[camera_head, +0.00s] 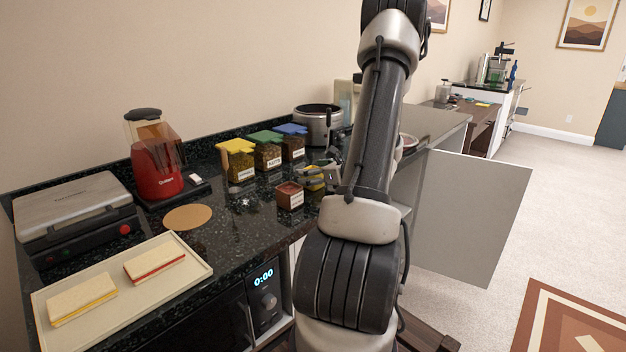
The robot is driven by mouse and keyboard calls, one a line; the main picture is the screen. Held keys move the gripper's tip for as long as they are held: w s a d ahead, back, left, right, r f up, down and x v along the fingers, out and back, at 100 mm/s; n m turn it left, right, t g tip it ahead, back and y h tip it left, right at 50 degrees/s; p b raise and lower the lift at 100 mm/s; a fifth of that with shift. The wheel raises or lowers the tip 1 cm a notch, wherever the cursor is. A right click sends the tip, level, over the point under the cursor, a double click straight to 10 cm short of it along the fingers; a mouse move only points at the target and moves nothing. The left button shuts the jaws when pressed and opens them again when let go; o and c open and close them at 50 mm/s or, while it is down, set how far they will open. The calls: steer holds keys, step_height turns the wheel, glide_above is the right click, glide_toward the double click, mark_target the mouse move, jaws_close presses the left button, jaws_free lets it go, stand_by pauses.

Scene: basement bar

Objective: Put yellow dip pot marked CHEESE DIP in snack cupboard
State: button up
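A small yellow pot (314,184) is on or just above the dark counter, partly hidden by my gripper (318,174). No lettering on it can be read from here. My gripper is right at the yellow pot, with its fingers beside or around it. I cannot tell whether they are closed on it. A grey-white cupboard door (470,210) stands wide open to the right of my arm. The cupboard's inside is mostly hidden behind my arm, with only a light strip (402,195) showing.
A reddish-brown labelled pot (290,196) stands just left of my gripper. Behind are jars with yellow (237,160), green (267,152) and blue (291,141) lids, and a steel pot (318,125). A red blender (155,160), sandwich tray (195,265) and press (75,210) stand left.

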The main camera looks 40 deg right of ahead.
steer(key=shift+c, duration=0.4)
steer(key=c, duration=1.3)
